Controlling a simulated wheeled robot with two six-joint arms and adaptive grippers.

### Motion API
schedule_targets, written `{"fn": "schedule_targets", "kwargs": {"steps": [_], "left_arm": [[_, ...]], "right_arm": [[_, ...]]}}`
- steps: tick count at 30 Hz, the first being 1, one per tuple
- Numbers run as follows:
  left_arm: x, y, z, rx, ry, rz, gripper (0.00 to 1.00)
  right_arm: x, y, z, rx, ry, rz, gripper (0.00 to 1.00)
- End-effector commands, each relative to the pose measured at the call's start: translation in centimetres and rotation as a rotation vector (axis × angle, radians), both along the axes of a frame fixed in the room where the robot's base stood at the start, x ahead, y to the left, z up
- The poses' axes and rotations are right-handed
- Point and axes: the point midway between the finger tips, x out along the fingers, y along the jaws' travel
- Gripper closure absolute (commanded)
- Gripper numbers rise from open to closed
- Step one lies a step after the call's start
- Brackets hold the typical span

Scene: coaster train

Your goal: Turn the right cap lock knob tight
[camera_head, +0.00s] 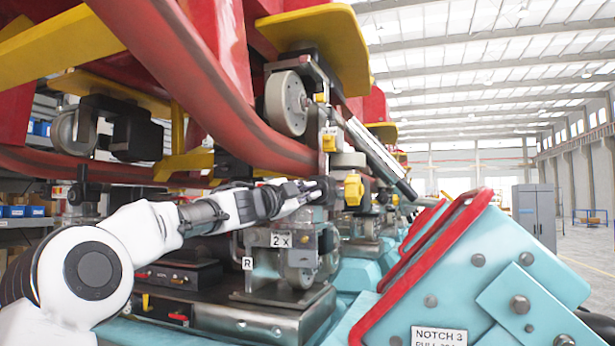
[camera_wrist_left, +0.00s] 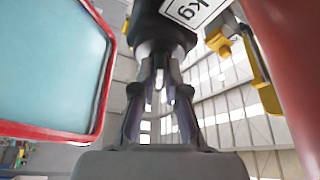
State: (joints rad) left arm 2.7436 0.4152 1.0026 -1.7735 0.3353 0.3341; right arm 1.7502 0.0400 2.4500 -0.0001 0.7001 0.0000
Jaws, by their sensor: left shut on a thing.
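My left gripper (camera_head: 316,189) reaches in from the left below the red rail, among the wheel parts of the car. In the left wrist view its two fingers (camera_wrist_left: 160,85) are shut on a dark, round, knob-like part (camera_wrist_left: 160,48) under a dark block with a white "kg" label (camera_wrist_left: 192,10). In the head view this part is mostly hidden by the gripper. A yellow knob (camera_head: 353,190) sits just right of the fingertips, apart from them. Yellow parts also show in the left wrist view (camera_wrist_left: 262,82). I cannot tell a cap or how tight the knob is. My right gripper is out of view.
The curved red rail (camera_head: 215,95) passes close above my left arm. Grey wheels (camera_head: 287,103) and a plate marked "2 X" (camera_head: 281,240) are close by. A teal housing with red edging (camera_head: 480,270) stands at the right. Open hall floor lies beyond.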

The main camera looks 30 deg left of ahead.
Motion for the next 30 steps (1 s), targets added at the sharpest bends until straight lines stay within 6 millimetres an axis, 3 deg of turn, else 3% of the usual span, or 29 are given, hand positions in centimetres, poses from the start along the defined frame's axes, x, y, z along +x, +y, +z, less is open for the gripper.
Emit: {"fn": "schedule_targets", "kwargs": {"steps": [1,6,18,30], "left_arm": [[-0.3,0.1,1.6,0.038,0.000,0.004,1.00],[-0.2,0.1,1.3,0.189,0.033,0.004,1.00],[-0.3,0.1,1.1,0.449,0.095,0.007,1.00],[-0.2,0.2,1.0,0.518,0.112,0.009,1.00]], "right_arm": [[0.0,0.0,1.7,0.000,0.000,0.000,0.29],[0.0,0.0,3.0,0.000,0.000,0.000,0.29],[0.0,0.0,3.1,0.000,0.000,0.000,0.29],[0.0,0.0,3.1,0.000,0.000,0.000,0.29]]}}
